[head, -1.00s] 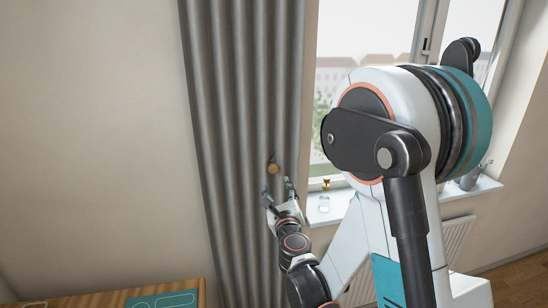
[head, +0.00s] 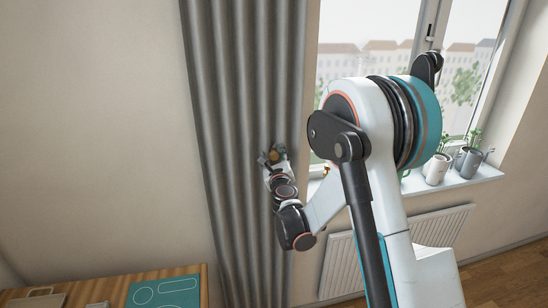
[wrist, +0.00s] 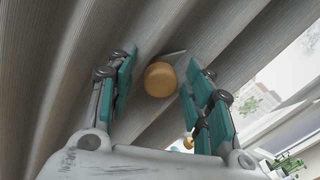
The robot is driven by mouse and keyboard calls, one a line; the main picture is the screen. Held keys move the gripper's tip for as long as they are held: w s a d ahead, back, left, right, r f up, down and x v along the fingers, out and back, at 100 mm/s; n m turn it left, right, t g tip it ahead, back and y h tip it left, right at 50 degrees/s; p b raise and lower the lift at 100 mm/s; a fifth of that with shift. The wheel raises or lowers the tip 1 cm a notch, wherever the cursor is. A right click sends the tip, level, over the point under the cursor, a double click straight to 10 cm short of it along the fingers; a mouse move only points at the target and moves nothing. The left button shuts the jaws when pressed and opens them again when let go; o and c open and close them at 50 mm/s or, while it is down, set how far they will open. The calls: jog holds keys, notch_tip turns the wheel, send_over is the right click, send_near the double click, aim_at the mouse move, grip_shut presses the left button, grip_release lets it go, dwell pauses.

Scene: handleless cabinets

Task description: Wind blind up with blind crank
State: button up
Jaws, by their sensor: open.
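The blind crank's round tan knob (wrist: 160,79) sits between the open fingers of my gripper (wrist: 160,85) in the wrist view, with a gap on each side. A short thin grey piece shows just behind the knob. In the head view my gripper (head: 272,157) is in front of the grey curtain, with the tan knob (head: 274,155) at its fingertips. The rest of the crank is hidden. I cannot make out the blind itself.
The grey curtain (head: 240,100) hangs close behind my gripper. To the right are a window, a sill (head: 470,181) with potted plants (head: 467,160), and a radiator (head: 440,237). A wooden surface (head: 110,284) with a teal mat stands at lower left.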

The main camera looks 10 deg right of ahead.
jog(key=shift+w, duration=0.2)
grip_shut()
jog(key=shift+a+r, duration=0.1)
jog(key=shift+a, duration=0.05)
